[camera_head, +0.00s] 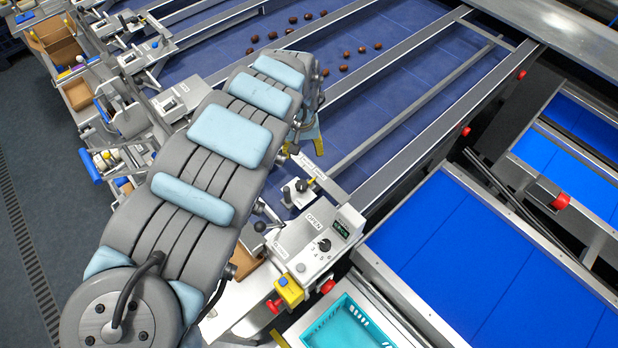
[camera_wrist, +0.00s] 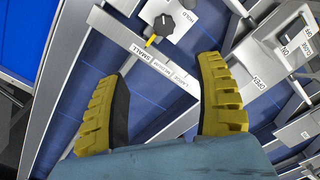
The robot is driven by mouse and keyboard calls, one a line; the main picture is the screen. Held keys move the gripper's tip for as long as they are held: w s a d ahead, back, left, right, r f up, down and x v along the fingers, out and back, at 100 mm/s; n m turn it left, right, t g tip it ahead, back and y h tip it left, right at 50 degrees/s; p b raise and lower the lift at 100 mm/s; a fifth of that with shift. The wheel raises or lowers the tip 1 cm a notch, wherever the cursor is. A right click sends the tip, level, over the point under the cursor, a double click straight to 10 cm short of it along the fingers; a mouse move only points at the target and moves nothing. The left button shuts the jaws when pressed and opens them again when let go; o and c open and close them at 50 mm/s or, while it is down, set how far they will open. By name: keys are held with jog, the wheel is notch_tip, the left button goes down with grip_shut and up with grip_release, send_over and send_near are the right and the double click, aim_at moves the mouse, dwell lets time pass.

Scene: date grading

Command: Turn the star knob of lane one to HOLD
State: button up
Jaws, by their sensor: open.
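A black lobed star knob (camera_wrist: 163,24) sits on a grey plate at the top of the wrist view, with a HOLD label (camera_wrist: 182,23) just right of it. A small yellow mark (camera_wrist: 151,41) lies below the knob, near the SMALL end of a bar (camera_wrist: 155,62) lettered LARGE, MEDIUM, SMALL. My gripper (camera_wrist: 161,68) is open and empty, its yellow fingers spread to either side below the knob. The knob shows beyond the fingertips, not between them.
Right in the wrist view are plates with OPEN and ON labels and a lever (camera_wrist: 284,50). The head view shows a control box (camera_head: 322,245) with a numbered dial, a teal crate (camera_head: 347,325), blue belts with metal rails, and several dates (camera_head: 343,68) on the far lane.

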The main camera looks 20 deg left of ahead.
aim_at(301, 184)
jog(key=shift+s+a+f+p, duration=0.1)
jog(key=shift+f+p, duration=0.15)
jog(key=shift+f, duration=2.35)
jog(key=shift+s+d+f+p, duration=0.1)
jog(key=shift+f+p, duration=0.15)
jog(key=shift+f, duration=2.35)
jog(key=shift+s+a+f+p, duration=0.1)
jog(key=shift+f+p, duration=0.15)
jog(key=shift+f, duration=2.35)
jog(key=shift+a+f, duration=0.15)
jog(key=shift+f, duration=0.7)
jog(key=c, duration=1.2)
